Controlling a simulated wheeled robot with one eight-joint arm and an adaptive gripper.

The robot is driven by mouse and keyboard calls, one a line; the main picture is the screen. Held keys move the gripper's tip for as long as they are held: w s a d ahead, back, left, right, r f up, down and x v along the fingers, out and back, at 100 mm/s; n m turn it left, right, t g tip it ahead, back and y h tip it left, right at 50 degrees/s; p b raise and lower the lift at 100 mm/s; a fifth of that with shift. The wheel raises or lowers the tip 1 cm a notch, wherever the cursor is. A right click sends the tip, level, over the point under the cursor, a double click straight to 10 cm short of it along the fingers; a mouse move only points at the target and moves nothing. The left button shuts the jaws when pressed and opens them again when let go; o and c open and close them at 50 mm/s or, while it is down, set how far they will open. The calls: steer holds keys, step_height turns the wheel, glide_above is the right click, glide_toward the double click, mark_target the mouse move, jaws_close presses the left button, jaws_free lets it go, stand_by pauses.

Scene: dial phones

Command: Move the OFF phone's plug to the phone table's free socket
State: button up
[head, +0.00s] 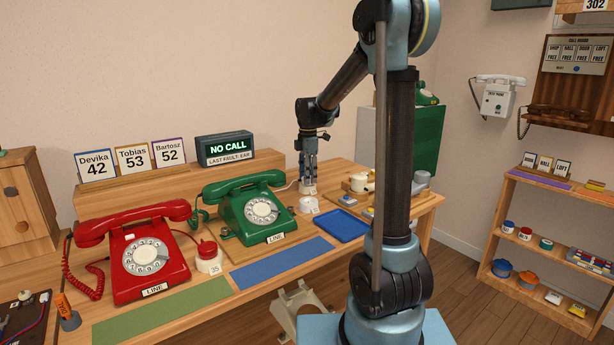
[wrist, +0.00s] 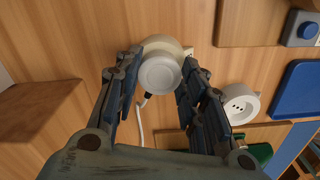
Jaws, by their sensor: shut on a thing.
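My gripper (head: 309,182) points down at the back of the phone table, right of the green phone (head: 254,208). It is shut on a white round plug (wrist: 160,74); a pale cord runs from it. A cream round base shows behind the plug in the wrist view; I cannot tell whether the plug is seated in it. A white round socket (wrist: 240,103) with an empty face stands beside the gripper; it also shows in the head view (head: 308,204). The red phone (head: 147,257) is at the left. Both phones carry LINE labels; I see no OFF label.
A red plug (head: 207,248) sits on a white socket marked 35 between the phones. A blue tray (head: 341,226) lies at front right. A wooden board (head: 359,187) with small items is right of the gripper. A display (head: 226,149) reads NO CALL.

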steer(key=o, duration=1)
steer(key=shift+r, duration=0.1)
step_height(320, 180, up, 12)
steer(key=shift+f, duration=0.2)
